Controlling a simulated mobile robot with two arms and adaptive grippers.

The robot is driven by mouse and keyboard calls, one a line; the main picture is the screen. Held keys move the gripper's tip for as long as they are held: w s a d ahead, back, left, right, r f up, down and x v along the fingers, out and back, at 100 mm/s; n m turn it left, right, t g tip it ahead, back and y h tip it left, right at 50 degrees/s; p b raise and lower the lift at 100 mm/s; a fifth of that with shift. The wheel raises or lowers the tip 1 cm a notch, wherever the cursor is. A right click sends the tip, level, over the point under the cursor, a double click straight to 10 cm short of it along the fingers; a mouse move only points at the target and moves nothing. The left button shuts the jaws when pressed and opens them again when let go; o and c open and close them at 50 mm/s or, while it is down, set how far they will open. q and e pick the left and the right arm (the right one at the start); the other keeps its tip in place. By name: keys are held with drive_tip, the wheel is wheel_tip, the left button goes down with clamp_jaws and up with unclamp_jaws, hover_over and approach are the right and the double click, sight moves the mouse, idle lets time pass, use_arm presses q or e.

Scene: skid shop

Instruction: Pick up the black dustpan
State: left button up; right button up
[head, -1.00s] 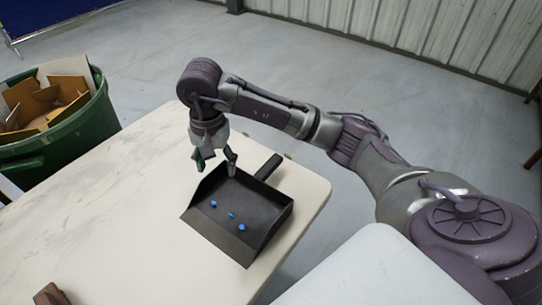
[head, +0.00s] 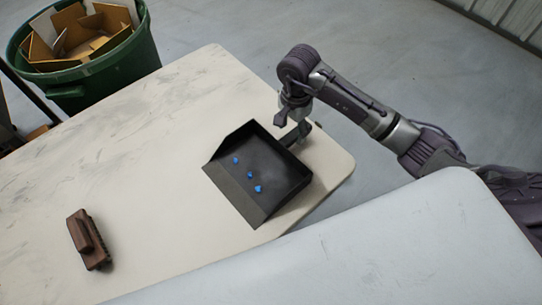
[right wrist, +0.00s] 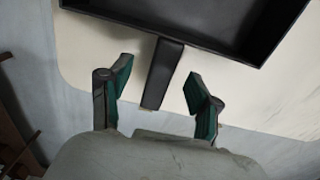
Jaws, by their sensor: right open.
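The black dustpan (head: 258,172) lies on the table near its right corner, with several small blue pieces (head: 250,174) in its pan. Its handle points to the upper right in the head view and is partly hidden by my right gripper (head: 292,130). In the right wrist view the handle (right wrist: 164,75) lies between the two green-padded fingers of my open right gripper (right wrist: 154,95), with a gap on each side. The pan (right wrist: 215,25) is beyond the fingertips. My left gripper is not in view.
The pale table (head: 150,130) has free room left of the dustpan. A brown brush (head: 88,240) lies at the lower left. A green bin (head: 100,65) full of cardboard stands beyond the table. A light grey surface (head: 370,245) fills the lower right.

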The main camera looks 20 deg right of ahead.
sight(291, 136)
drive_tip(key=shift+w+d+f+p, duration=0.15)
drive_tip(key=shift+f+p, duration=0.15)
drive_tip(key=shift+f, duration=1.05)
drive_tip(key=shift+w+f+p, duration=0.15)
drive_tip(key=shift+f+p, duration=0.15)
drive_tip(key=shift+f, duration=1.05)
drive_tip(key=shift+r, duration=0.1)
clamp_jaws()
